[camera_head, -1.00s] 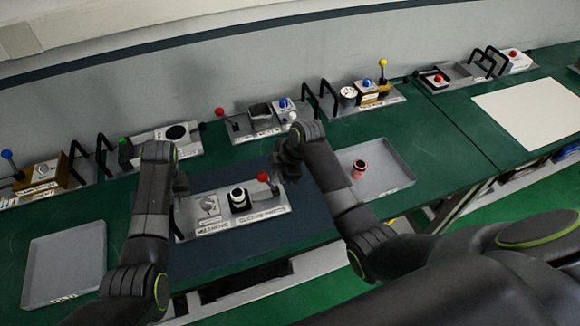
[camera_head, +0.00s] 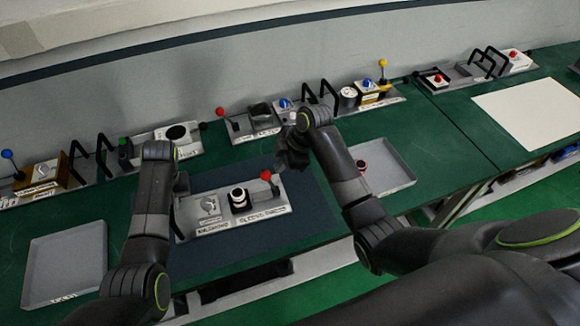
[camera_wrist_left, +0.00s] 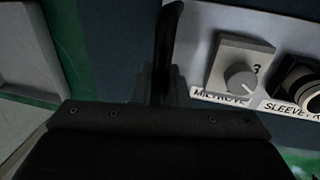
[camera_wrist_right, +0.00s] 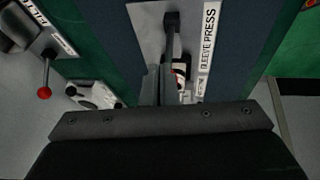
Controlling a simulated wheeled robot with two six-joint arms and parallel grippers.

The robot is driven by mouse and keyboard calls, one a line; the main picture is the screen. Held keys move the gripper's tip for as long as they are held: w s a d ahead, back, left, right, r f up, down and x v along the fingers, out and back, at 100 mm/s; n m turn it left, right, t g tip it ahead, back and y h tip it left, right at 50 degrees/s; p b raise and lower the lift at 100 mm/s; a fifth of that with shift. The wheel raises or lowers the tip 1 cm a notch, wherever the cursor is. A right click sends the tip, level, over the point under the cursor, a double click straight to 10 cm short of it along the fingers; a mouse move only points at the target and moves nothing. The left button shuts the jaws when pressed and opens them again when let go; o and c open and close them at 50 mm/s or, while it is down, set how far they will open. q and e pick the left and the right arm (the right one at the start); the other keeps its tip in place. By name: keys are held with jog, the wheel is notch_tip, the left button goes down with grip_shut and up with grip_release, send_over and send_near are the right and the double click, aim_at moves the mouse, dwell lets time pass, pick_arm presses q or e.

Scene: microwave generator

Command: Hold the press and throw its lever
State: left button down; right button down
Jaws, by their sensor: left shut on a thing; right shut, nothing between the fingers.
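My left gripper (camera_wrist_left: 160,85) is shut on a black handle (camera_wrist_left: 168,35) at the plate's left end. My right gripper (camera_wrist_right: 160,85) is shut and empty, close to the lever (camera_wrist_right: 172,35). The red ball shows partly behind its fingers; I cannot tell whether they touch it.
An empty tray (camera_head: 65,262) lies at the left. Other units with levers and handles line the wall, including one with a red ball (camera_head: 220,112) behind the press.

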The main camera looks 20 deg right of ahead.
pick_arm(q)
jog(key=shift+s+f, duration=0.1)
jog(key=shift+f, duration=0.05)
pick_arm(e)
jog(key=v, duration=1.2)
jog(key=shift+s, duration=0.15)
pick_arm(q)
jog(key=c, duration=1.3)
grip_release()
jog(key=r, duration=0.2)
jog(key=d+r, duration=0.1)
jog(key=r, duration=0.4)
jog(key=shift+d+r, duration=0.25)
